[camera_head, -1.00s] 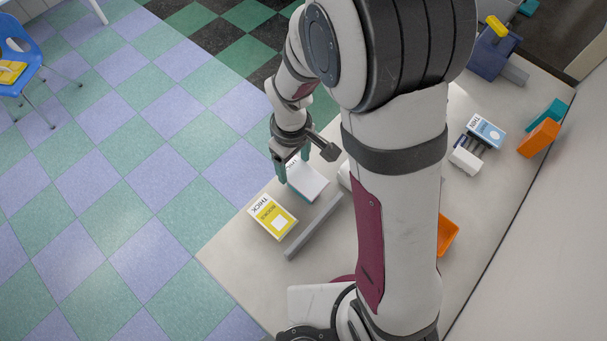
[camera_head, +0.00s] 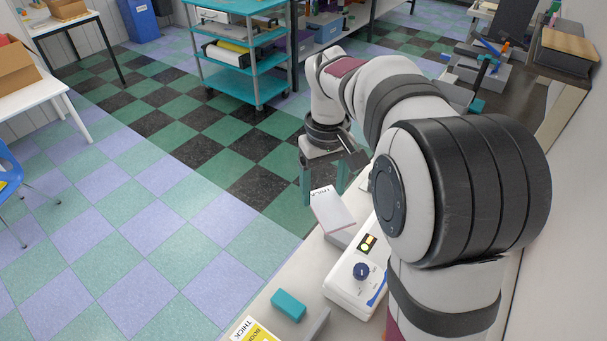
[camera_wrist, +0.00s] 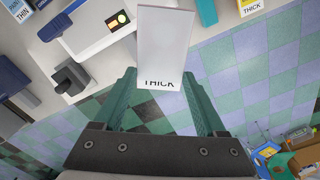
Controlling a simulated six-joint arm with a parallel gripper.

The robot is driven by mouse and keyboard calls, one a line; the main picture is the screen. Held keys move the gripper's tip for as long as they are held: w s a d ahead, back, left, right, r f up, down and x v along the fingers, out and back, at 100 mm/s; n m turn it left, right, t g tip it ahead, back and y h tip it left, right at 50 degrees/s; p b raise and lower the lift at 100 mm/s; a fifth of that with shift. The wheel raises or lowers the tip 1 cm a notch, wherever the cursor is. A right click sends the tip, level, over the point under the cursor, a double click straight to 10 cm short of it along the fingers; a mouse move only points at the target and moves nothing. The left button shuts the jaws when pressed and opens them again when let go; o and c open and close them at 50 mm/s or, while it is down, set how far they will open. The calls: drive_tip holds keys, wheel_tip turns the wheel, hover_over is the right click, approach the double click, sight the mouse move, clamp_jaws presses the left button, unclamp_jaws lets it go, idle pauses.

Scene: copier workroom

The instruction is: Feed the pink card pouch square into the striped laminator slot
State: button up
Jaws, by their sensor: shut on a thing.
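My gripper (camera_head: 324,186), with teal fingers, is shut on a flat white card pouch (camera_head: 333,212) by its side edges. A thin pinkish edge shows along the pouch in the head view, and dark lettering shows at its gripper end. The pouch also shows in the wrist view (camera_wrist: 163,45), reaching away from the fingers (camera_wrist: 156,80), with "THICK" partly cut off.
A teal block (camera_head: 288,304) and a yellow THICK packet (camera_head: 256,332) lie on the counter by the laminator. A blue THIN packet (camera_wrist: 17,10) and a dark grey device (camera_wrist: 72,80) show in the wrist view. The counter edge borders open floor on the left.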

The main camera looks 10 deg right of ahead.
drive_tip(key=w+f+n, duration=0.2)
drive_tip(key=f, duration=0.3)
drive_tip(key=w+d+f+n, duration=0.1)
drive_tip(key=w+f+n, duration=0.1)
drive_tip(key=f, duration=0.4)
drive_tip(key=w+d+f+n, duration=0.1)
drive_tip(key=w+f+n, duration=0.1)
drive_tip(key=w+f, duration=0.2)
drive_tip(key=shift+w+f, duration=0.25)
drive_tip(key=shift+f, duration=0.65)
drive_tip(key=shift+w+f, duration=0.1)
drive_tip(key=shift+f, duration=0.2)
drive_tip(key=shift+f, duration=1.25)
drive_tip(key=shift+s+d, duration=0.15)
drive_tip(key=shift+s, duration=0.05)
drive_tip(key=shift+s+d+f, duration=0.1)
drive_tip(key=shift+s+d, duration=0.65)
drive_tip(key=shift+s+d, duration=0.1)
